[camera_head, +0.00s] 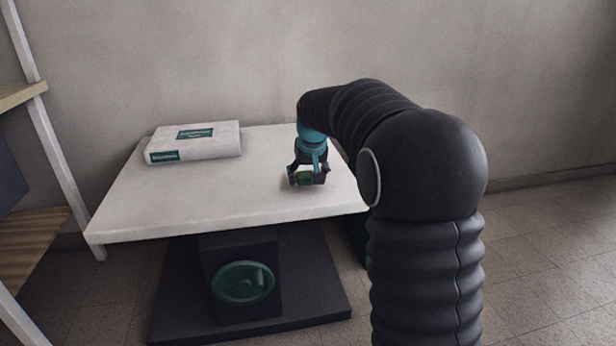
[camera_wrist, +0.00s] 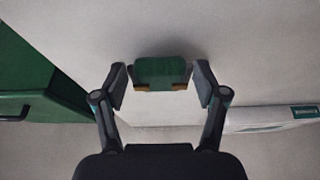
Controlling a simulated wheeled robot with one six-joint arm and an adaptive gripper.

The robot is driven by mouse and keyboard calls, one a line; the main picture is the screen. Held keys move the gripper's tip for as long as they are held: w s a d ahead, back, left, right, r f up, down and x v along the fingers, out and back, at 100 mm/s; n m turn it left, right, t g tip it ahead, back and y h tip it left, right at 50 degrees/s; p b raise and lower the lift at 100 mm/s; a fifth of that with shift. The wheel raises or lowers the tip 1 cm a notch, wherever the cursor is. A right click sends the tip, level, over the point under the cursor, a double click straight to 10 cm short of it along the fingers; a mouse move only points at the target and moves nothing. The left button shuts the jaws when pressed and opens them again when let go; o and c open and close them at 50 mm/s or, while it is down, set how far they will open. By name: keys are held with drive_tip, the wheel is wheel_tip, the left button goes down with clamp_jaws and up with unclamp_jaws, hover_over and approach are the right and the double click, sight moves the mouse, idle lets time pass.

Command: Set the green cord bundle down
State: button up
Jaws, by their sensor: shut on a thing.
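The green cord bundle (camera_head: 305,177) is between the fingers of my gripper (camera_head: 308,178), low over the right part of the white table (camera_head: 235,205). In the wrist view the bundle (camera_wrist: 161,72) is a green block with tan patches at its lower edge. My gripper (camera_wrist: 160,85) is shut on it, one finger at each side. I cannot tell whether the bundle touches the tabletop.
A white package with green labels (camera_head: 195,143) lies at the table's back left. The table's front and middle are clear. A dark block with a green round dish-like part (camera_head: 243,283) is below the table. A green box (camera_wrist: 35,75) shows at left in the wrist view. A shelf stands at far left.

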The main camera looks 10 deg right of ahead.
drive_tip(key=shift+f+b, duration=0.3)
drive_tip(key=shift+f, duration=0.3)
drive_tip(key=o, duration=1)
drive_tip(key=shift+r, duration=0.1)
drive_tip(key=shift+r, duration=0.25)
drive_tip(key=p+v, duration=0.2)
drive_tip(key=v, duration=0.9)
drive_tip(key=s+r, duration=0.3)
drive_tip(key=s, duration=0.7)
drive_tip(key=shift+t, duration=0.6)
drive_tip(key=s+f, duration=0.3)
drive_tip(key=s, duration=0.5)
drive_tip(key=s+f, duration=0.4)
drive_tip(key=s, duration=0.5)
drive_tip(key=s+f, duration=0.4)
drive_tip(key=s, duration=0.4)
drive_tip(key=shift+s, duration=0.15)
